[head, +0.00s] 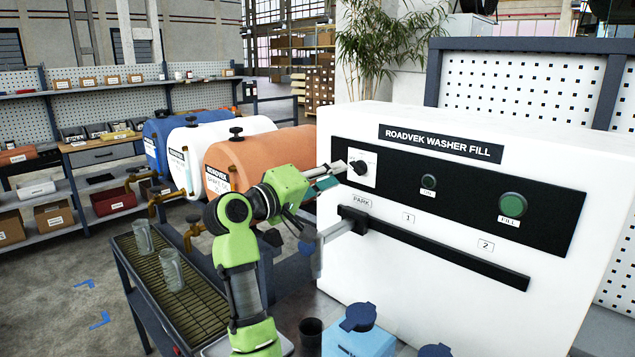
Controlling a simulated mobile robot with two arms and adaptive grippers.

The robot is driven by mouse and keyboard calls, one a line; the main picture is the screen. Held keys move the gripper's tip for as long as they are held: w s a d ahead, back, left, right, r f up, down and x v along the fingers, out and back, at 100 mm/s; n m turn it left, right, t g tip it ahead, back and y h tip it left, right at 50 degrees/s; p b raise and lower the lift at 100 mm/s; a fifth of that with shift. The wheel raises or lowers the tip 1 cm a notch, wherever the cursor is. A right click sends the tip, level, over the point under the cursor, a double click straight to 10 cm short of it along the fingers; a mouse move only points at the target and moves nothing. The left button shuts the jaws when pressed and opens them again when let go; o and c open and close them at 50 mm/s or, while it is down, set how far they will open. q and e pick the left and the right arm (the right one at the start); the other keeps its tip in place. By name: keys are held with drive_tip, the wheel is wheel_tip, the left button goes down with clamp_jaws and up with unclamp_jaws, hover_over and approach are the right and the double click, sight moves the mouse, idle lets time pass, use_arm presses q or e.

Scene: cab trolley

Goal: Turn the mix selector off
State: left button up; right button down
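The mix selector (359,168) is a small black knob on a white plate at the left end of the black panel, on the white ROADVEK WASHER FILL machine (375,122). My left gripper (336,174) is just left of the knob, its fingers pointing at it. The two fingertips look apart, with nothing seen between them, and a small gap seems to separate them from the knob. The exact setting of the knob is too small to read. My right gripper is not in view.
Right of the selector are two green buttons (513,205). Left are blue, white and orange tanks (255,155) and two glasses (171,270) on a grate. Blue-lidded containers (357,318) stand at the front.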

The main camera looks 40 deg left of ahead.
use_arm(q)
drive_tip(key=s, duration=0.5)
drive_tip(key=shift+s+a, duration=0.2)
drive_tip(key=shift+f, duration=0.1)
